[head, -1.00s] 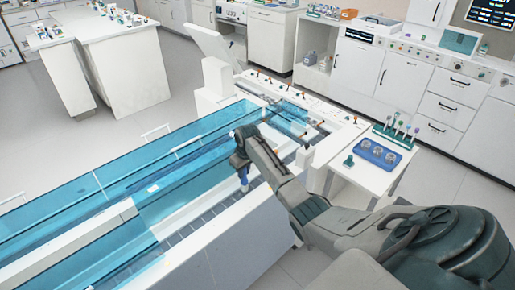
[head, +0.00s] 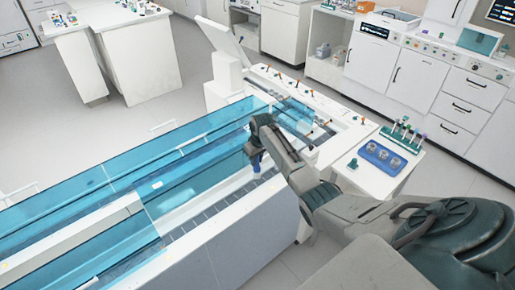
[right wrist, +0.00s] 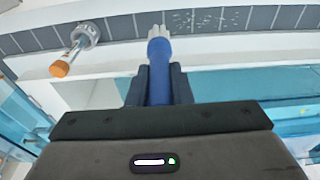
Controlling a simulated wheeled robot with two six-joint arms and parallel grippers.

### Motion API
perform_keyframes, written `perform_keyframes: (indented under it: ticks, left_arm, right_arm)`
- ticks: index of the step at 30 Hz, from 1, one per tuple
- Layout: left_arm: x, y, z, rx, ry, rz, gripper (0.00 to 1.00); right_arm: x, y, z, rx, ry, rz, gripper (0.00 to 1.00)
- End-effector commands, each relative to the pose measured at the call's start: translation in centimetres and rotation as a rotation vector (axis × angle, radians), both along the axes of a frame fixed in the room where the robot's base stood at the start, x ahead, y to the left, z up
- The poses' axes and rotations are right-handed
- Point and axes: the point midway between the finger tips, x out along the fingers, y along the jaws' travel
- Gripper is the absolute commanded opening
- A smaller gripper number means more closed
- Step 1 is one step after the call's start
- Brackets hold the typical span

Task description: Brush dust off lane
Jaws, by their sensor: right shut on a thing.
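My right gripper (head: 258,148) is shut on a blue-handled brush (head: 256,162). In the right wrist view, the brush (right wrist: 160,65) stands out between the fingers of my right gripper (right wrist: 159,88). Its pale bristles (right wrist: 160,32) reach the near edge of the lane; I cannot tell if they touch it. The lane (right wrist: 120,27) is a dark grey strip of tiles, and it shows in the head view (head: 205,216) too. White dust specks (right wrist: 205,19) lie on it, right of the bristles. My left gripper is not in view.
Clear blue panels (head: 110,185) cover much of the track. A blue tray with cups (head: 383,156) and a tube rack (head: 401,138) stand on the right side table.

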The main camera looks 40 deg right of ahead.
Motion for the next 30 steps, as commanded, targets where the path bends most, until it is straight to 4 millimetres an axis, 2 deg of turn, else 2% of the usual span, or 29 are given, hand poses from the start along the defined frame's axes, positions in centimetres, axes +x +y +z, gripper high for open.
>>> perform_keyframes:
  ticks: [1,3,12,30]
  left_arm:
    - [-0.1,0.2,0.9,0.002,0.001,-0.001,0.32]
    - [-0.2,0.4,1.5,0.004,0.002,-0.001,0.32]
    - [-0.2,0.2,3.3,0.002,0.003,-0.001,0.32]
    - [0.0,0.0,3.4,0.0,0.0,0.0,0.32]
  right_arm:
    - [0.1,0.0,0.9,0.0,0.0,-0.001,0.0]
    - [0.1,0.0,1.6,0.0,0.0,-0.001,0.0]
    - [0.5,-0.1,3.8,0.0,0.0,-0.004,0.0]
    - [0.5,0.0,3.8,0.0,0.0,-0.004,0.0]
